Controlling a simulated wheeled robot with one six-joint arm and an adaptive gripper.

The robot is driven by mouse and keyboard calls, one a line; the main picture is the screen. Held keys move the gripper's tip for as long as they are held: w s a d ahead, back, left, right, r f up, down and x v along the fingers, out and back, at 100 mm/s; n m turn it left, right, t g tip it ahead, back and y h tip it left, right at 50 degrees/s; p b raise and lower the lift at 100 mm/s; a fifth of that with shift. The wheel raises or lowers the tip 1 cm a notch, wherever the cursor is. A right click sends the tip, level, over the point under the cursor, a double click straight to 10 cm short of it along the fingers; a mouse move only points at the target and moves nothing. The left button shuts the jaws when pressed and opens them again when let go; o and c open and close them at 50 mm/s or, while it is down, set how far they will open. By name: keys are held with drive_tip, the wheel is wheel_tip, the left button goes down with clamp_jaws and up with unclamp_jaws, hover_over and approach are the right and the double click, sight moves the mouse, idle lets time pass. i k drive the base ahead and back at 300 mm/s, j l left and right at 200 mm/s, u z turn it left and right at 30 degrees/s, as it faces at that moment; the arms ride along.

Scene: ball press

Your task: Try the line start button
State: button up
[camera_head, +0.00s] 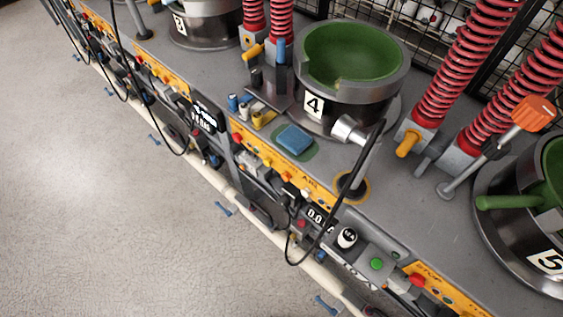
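A round green button (376,264) sits on a grey control box at the front edge of the bench, lower right of the middle. No readable label marks it as the line start button. A red button (417,281) is to its right, beside a yellow strip (452,292) with partly legible lettering. A white and black knob (347,237) stands to the left of the green button. My gripper is not in view, so its state and its distance from the buttons do not show.
A press bowl marked 4 (345,95) with a green inside stands behind the controls. Bowl 5 (530,240) is at the right. Red springs (455,75) rise at the back. A black cable (335,215) loops in front of the panel. The floor (90,220) at left is clear.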

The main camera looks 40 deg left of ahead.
sight(267, 161)
drive_tip(key=u, duration=1.25)
